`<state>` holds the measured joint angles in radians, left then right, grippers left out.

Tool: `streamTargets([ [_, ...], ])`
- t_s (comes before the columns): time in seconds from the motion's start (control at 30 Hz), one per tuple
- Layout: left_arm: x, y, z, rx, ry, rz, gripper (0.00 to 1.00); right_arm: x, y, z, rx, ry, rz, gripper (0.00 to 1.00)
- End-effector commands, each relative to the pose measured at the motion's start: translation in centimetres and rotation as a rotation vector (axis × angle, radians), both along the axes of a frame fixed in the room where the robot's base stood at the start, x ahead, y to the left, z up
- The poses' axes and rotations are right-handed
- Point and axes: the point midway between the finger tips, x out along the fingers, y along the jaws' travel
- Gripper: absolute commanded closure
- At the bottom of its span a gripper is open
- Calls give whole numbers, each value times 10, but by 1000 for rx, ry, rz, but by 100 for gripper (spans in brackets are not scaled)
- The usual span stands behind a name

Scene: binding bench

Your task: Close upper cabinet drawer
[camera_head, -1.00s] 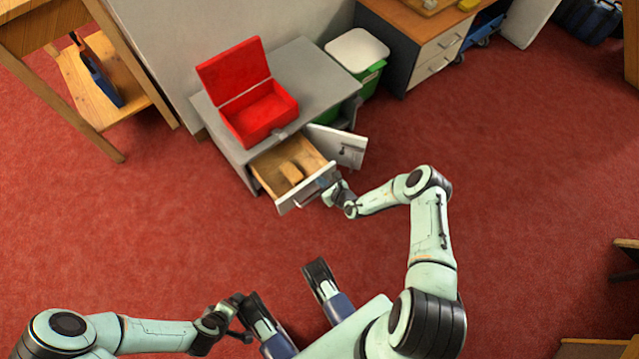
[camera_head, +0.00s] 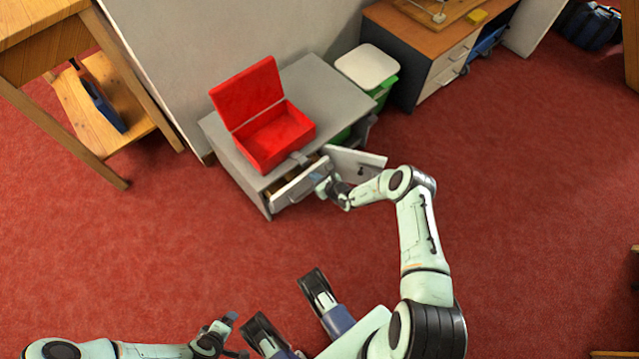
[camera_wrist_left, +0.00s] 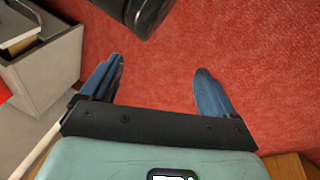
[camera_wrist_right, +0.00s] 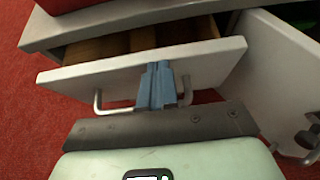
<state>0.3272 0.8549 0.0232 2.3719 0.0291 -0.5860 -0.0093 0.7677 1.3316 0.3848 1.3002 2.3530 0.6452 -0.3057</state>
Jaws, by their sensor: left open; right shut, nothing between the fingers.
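The upper cabinet drawer (camera_head: 298,185) of the grey cabinet (camera_head: 237,165) is open by a small gap. In the right wrist view its white front (camera_wrist_right: 120,77) with a metal handle (camera_wrist_right: 97,100) shows, and the wooden inside is partly visible behind it. My right gripper (camera_head: 321,184) is at the drawer front. In the right wrist view its blue fingers (camera_wrist_right: 157,82) are shut together against or very near the front, between the handle's ends, holding nothing. My left gripper (camera_head: 238,334) is away from the cabinet at the lower left; its fingers (camera_wrist_left: 155,85) are apart and empty.
An open red box (camera_head: 277,135) stands on the cabinet top. A cabinet door (camera_head: 357,163) is swung open just right of the drawer. A green bin with a white lid (camera_head: 367,68) stands behind. The red carpet in front is clear.

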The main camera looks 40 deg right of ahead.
Motion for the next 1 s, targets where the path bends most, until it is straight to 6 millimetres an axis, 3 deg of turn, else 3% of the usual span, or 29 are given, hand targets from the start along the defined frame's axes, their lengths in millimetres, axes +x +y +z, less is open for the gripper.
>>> streamTargets([
  [0.3,-16,3,-15,-3,55,4,11,18,1,-2,0,3,-1,100],
  [1.0,-14,2,-12,-2,46,3,11,10,-9,-1,0,3,4,100],
])
